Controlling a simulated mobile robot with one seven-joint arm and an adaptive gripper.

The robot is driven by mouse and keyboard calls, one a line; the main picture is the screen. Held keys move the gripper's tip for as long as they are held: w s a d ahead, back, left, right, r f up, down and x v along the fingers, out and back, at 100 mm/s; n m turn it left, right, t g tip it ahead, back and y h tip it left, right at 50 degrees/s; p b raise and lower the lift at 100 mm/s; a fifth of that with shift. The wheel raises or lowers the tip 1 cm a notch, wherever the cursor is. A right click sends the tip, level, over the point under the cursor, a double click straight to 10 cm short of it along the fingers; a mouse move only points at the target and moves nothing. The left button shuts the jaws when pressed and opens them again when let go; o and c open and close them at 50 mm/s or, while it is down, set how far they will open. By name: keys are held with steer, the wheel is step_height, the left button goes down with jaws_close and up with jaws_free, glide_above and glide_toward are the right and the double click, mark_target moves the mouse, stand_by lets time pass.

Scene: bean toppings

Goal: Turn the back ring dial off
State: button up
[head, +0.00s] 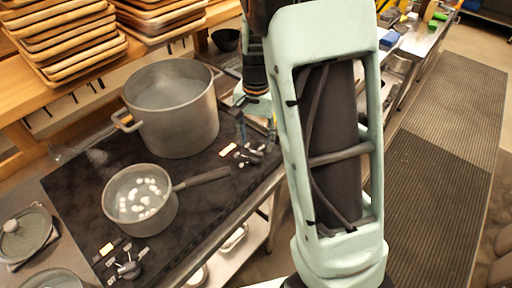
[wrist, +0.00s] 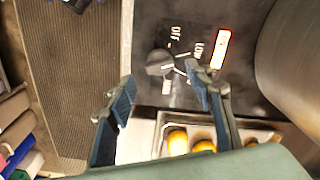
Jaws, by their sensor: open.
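In the wrist view a dark dial (wrist: 160,62) sits on the black stove panel, with the printed words OFF and LOW beside it. An indicator (wrist: 220,48) next to it glows orange-white. My gripper (wrist: 162,90) is open and empty, its two fingers apart, with the dial showing beyond the gap between the tips. I cannot tell whether a finger touches it. In the head view this dial (head: 250,154) lies at the stove's edge by the large grey pot (head: 180,115); my arm hides part of the area.
A saucepan (head: 125,220) with white beans stands on the front ring, its handle pointing toward the dial. A second dial (head: 127,268) is at the front. The large pot's wall (wrist: 290,60) is close on the right in the wrist view. Stacked wooden trays (head: 65,45) stand behind.

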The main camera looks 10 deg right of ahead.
mark_target(256, 152)
steer(key=shift+f, duration=2.05)
steer(key=shift+c, duration=0.7)
steer(key=c, duration=1)
